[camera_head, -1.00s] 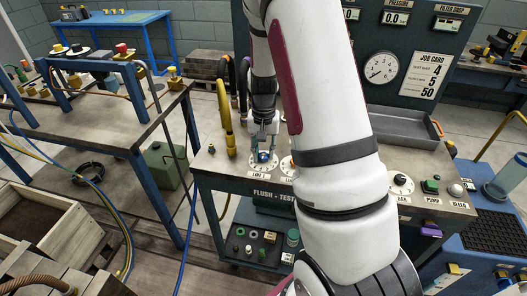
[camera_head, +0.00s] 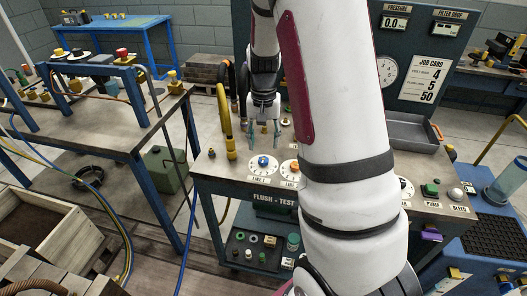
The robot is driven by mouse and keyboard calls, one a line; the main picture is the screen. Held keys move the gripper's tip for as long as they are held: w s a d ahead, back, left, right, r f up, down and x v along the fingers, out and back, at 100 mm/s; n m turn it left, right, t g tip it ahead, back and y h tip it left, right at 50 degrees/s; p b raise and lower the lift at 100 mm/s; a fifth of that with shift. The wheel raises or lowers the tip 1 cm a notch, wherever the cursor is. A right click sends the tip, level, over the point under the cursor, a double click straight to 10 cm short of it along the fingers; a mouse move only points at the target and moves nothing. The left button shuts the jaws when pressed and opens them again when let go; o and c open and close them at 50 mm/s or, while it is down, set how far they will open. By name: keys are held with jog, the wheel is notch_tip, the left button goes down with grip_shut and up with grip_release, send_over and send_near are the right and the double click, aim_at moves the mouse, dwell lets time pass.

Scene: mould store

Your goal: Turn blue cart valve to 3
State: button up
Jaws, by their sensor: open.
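The blue valve knob (camera_head: 263,161) sits at the middle of a white numbered dial (camera_head: 254,167) marked LINE 1, on the front of the flush-test cart's top (camera_head: 228,176). The dial's numbers and the knob's pointer are too small to read. My gripper (camera_head: 264,146) points down with its fingers apart and empty. It is just behind and above the blue knob in the picture, clear of it. The knob and dial are in full view.
An orange valve knob (camera_head: 294,167) on a second dial is close on the right, partly beside my arm. A yellow hose (camera_head: 225,120) stands at the cart's left. A grey tray (camera_head: 409,132) and a green pump button (camera_head: 430,190) are at the right.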

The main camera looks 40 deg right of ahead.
jog(key=shift+r, duration=2.65)
